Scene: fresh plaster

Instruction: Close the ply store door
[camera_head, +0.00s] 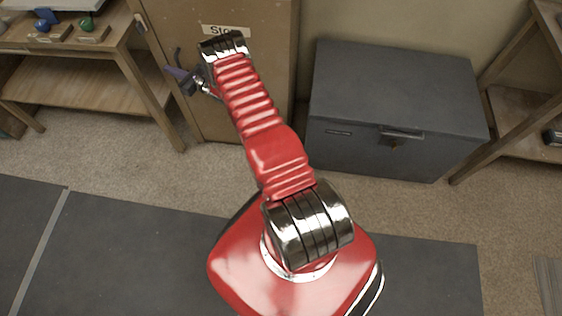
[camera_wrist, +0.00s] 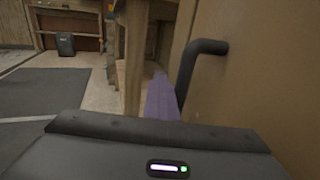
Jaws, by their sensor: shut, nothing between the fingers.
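The ply store door (camera_head: 270,75) is a tall brown panel with a white label, partly hidden behind my arm. I cannot tell whether it is fully shut or slightly ajar. Its black bar handle (camera_wrist: 202,62) stands out from the brown face in the wrist view; part of it shows in the head view (camera_head: 178,56). My gripper (camera_head: 175,74) is at the left side of the door, beside the handle. Its purple fingers (camera_wrist: 162,98) are shut and empty, just left of the handle in the wrist view. Whether they touch it is unclear.
A wooden bench (camera_head: 90,90) with small coloured items stands close left of the door. A dark grey chest (camera_head: 395,100) stands to its right, with a wooden rack (camera_head: 520,100) beyond. Carpet (camera_head: 110,160) and dark mats (camera_head: 430,265) in front are clear.

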